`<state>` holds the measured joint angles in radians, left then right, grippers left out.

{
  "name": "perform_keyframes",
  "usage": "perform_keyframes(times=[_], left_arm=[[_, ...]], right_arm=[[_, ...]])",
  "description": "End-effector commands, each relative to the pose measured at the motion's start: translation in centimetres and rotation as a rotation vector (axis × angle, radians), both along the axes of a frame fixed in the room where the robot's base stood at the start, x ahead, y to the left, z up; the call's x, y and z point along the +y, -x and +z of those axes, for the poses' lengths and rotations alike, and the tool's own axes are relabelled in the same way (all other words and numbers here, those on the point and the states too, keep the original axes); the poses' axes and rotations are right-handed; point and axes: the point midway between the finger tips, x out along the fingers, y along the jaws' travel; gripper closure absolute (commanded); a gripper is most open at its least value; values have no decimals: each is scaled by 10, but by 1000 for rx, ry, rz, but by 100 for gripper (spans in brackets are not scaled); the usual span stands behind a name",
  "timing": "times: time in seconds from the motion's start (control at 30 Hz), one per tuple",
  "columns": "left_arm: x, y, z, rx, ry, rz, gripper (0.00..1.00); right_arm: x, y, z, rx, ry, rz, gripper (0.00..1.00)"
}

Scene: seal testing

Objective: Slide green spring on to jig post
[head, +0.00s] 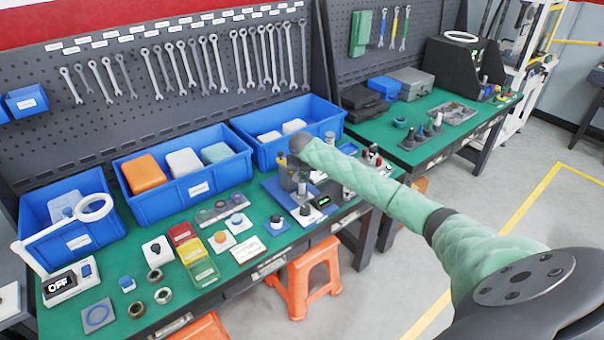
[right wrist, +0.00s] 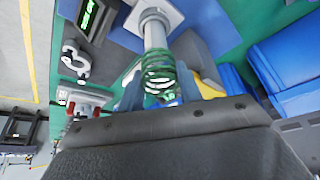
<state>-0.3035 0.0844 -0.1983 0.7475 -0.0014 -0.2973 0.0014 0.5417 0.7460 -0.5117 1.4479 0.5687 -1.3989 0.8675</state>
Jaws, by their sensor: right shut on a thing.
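In the right wrist view, the green spring (right wrist: 160,76) sits between the fingers of my right gripper (right wrist: 160,92), which is shut on it. The grey jig post (right wrist: 155,32) rises from a white square base plate and lines up with the spring. Part of the post shows at the coils; I cannot tell whether the spring is around it or only in front of it. In the head view, my right gripper (head: 292,180) is over the jig on the blue base, and the spring is too small to make out. My left gripper is not in view.
The green bench (head: 130,300) carries several small parts left of the jig. Blue bins (head: 205,193) stand along its back edge. A small digital display (head: 323,201) is close beside the jig. An orange stool (head: 303,275) stands in front.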

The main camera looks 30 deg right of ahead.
Motion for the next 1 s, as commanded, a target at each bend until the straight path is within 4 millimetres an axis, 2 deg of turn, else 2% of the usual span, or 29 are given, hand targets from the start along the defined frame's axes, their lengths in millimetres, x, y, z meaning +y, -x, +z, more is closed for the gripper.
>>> perform_keyframes(times=[0.17, 0.63, 0.77, 1.0], left_arm=[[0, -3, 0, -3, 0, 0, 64], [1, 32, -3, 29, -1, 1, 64], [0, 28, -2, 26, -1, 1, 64], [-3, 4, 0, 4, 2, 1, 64]], right_arm=[[0, 0, -2, 0, 0, 0, 88], [0, 0, -7, 0, 0, 0, 88], [0, 0, -9, 0, 0, 0, 88], [0, 0, -11, 0, 0, 0, 88]])
